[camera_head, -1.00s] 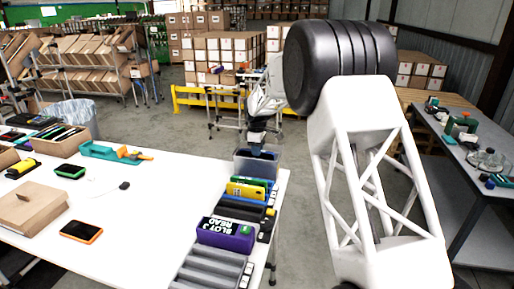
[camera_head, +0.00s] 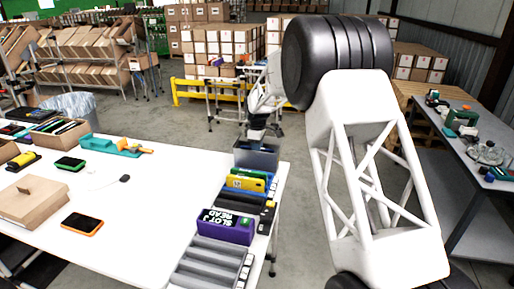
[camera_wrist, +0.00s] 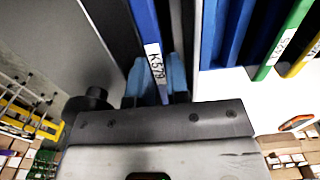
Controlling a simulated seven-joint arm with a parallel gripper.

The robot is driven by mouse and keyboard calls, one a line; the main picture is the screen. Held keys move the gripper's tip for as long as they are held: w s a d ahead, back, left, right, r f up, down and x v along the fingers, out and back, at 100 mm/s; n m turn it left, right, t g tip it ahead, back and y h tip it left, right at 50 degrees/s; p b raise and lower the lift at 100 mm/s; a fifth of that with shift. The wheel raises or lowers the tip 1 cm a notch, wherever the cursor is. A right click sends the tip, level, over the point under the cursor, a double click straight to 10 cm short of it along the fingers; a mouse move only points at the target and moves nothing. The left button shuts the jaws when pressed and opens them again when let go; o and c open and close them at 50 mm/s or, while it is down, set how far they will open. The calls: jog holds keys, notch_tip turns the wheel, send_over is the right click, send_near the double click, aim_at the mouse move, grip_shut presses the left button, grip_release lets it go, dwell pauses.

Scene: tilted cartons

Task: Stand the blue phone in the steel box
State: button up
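The steel box (camera_head: 257,158) is a dark grey open-topped bin at the far right end of the white table. My gripper (camera_head: 256,138) is over its opening, pointing down. In the wrist view my gripper's blue fingertips (camera_wrist: 160,82) sit either side of the blue phone (camera_wrist: 146,24), a thin blue slab seen edge-on with a white K579 label. The gripper appears shut on it. The box's grey wall (camera_wrist: 60,40) is to the left of the phone, with a dark interior beside it. The phone's far end and the box floor are hidden.
An orange-edged phone (camera_head: 82,224) and cardboard box (camera_head: 32,203) lie left.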

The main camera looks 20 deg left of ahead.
jog(key=o, duration=0.5)
jog(key=shift+r, duration=0.2)
jog(key=shift+w+r, duration=0.1)
jog(key=shift+r, duration=0.55)
notch_tip(320, 180, up, 10)
jog(key=w+d+r+m, duration=0.1)
jog(key=w+d+m, duration=0.1)
jog(key=d, duration=0.5)
jog(key=w+d+r+m, duration=0.2)
jog(key=d, duration=0.5)
jog(key=w+d+f+m, duration=0.1)
jog(key=d+f+m, duration=0.5)
jog(key=d+f, duration=1)
jog(key=shift+f, duration=1.1)
